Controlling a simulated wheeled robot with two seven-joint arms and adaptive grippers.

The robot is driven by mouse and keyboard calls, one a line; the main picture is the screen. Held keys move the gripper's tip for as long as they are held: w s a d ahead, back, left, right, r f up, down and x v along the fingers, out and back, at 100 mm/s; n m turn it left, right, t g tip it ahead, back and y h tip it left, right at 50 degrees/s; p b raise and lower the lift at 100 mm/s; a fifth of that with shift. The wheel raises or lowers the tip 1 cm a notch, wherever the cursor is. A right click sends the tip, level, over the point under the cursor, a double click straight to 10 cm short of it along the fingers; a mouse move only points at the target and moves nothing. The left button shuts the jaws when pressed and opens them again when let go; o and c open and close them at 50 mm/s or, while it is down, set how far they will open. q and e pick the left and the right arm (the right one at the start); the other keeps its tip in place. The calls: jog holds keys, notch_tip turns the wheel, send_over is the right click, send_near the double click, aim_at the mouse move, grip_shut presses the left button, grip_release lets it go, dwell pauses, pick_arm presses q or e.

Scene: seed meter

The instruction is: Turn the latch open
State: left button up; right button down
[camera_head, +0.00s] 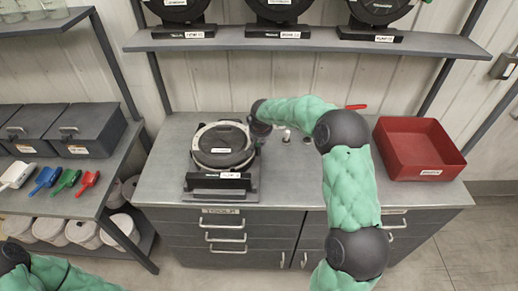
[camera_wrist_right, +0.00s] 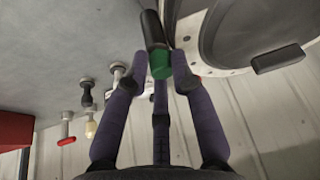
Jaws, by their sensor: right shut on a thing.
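The seed meter (camera_head: 222,147) is a round dark device with a pale rim, standing on a dark base on the bench. In the wrist view its pale rim and dark housing (camera_wrist_right: 215,30) fill the upper right. The latch, a dark rod with a green end (camera_wrist_right: 160,64), lies between my right fingertips. My right gripper (camera_head: 258,130) is at the right side of the meter and is shut on the latch, seen closer in the wrist view (camera_wrist_right: 160,72). In the head view the latch is hidden by the gripper. My left gripper is out of view.
A red tray (camera_head: 418,148) stands on the bench at the right. Small fittings (camera_head: 287,135) and a red-handled item (camera_head: 356,106) lie toward the back. A shelf (camera_head: 310,42) with more meters hangs above. Colored scoops (camera_head: 64,181) and grey boxes are on the left rack.

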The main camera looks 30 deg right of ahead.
jog(key=m+b, duration=0.1)
jog(key=b, duration=0.1)
jog(key=m+h+b, duration=0.1)
jog(key=m+b, duration=0.1)
jog(key=shift+w+a+f+m+g+b, duration=0.1)
jog(key=shift+w+f+m+g+b, duration=0.05)
jog(key=shift+m+g+b, duration=0.15)
jog(key=m+h+b, duration=0.1)
jog(key=m+b, duration=0.1)
jog(key=shift+m+g, duration=0.3)
jog(key=shift+g, duration=0.1)
jog(key=shift+r+m+g+h, duration=0.2)
jog(key=shift+m+g+h, duration=0.15)
jog(key=shift+m, duration=0.85)
jog(key=shift+w+r+m+g+b, duration=0.1)
jog(key=shift+m+g+b, duration=0.3)
jog(key=shift+m, duration=0.8)
jog(key=c, duration=1.1)
grip_release()
